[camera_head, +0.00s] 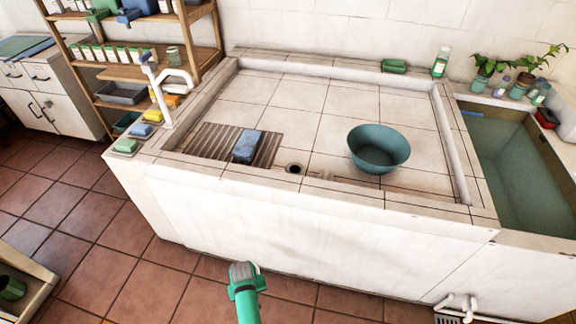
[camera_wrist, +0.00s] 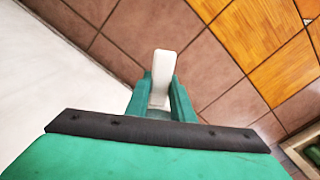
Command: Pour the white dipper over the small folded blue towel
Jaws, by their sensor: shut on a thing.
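The small folded blue towel (camera_head: 248,147) lies on a brown slatted rack (camera_head: 205,141) at the left front of the tiled basin. My gripper (camera_wrist: 162,100) is shut on a narrow white piece (camera_wrist: 163,68), which sticks out past the green fingers in the wrist view. It looks like part of the white dipper, but its bowl is not visible. The wrist view shows floor tiles beyond it and a white surface at the left. In the head view, my green arm (camera_head: 245,295) is low in front of the basin, apart from the towel.
A teal bowl (camera_head: 379,147) stands in the basin, right of a drain hole (camera_head: 294,169). A white tap (camera_head: 160,85) and soaps stand on the left ledge. The basin's front wall (camera_head: 290,220) is a raised edge. A water tank (camera_head: 515,165) is at the right.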

